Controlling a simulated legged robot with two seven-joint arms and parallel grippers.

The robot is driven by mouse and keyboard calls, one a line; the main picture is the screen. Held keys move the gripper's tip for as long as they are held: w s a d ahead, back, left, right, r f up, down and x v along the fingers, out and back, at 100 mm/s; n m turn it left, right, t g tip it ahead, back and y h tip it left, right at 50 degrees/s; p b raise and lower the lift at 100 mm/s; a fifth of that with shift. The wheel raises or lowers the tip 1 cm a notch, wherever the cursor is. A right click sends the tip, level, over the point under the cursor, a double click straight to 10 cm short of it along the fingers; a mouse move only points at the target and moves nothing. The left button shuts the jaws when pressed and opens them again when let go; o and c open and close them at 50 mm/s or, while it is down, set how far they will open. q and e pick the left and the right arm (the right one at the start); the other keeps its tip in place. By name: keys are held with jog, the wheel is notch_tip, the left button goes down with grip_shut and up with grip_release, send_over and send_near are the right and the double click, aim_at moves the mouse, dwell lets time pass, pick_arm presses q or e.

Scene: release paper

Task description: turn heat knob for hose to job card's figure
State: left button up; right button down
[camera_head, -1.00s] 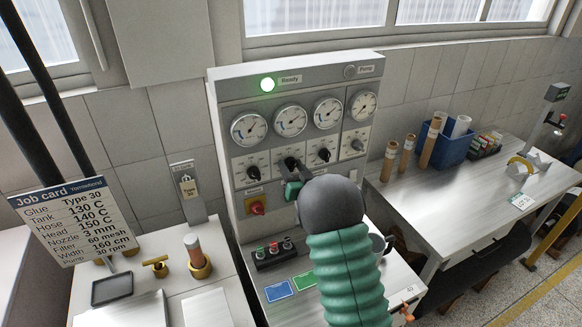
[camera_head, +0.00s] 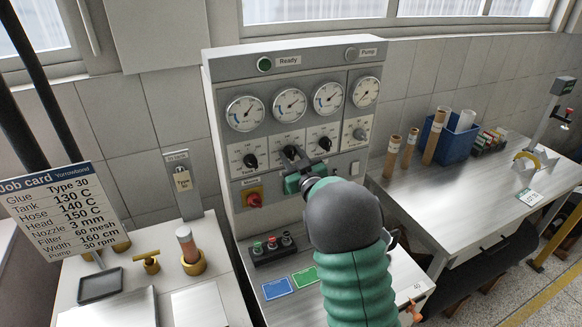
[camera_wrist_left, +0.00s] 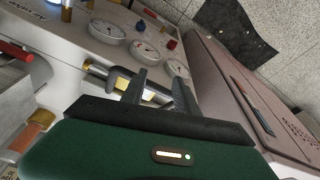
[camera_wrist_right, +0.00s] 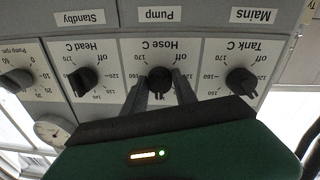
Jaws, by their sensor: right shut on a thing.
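The job card (camera_head: 62,215) stands at the left in the head view and reads Hose 140 C. The grey control panel (camera_head: 222,120) has a row of black knobs under round gauges. My right gripper (camera_wrist_right: 160,95) is shut on the hose knob (camera_wrist_right: 159,79), under the label Hose C. In the head view the hose knob (camera_head: 290,152) shows just above the green gripper body. Its pointer and part of its scale are hidden by the fingers, so I cannot tell its setting. My left gripper (camera_wrist_left: 162,88) is open and empty in the left wrist view.
The tank knob (camera_wrist_right: 241,82) and head knob (camera_wrist_right: 83,82) sit close on either side. The Ready lamp (camera_head: 264,64) is dark. A red switch on yellow (camera_head: 253,198) is lower left. A button box (camera_head: 272,248) stands on the bench below.

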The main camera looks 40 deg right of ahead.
jog(key=c, duration=1)
grip_release()
jog(key=b+v, duration=0.3)
jog(key=v, duration=1.3)
jog(key=shift+s, duration=0.4)
jog(key=shift+f, duration=0.15)
jog(key=shift+f, duration=0.1)
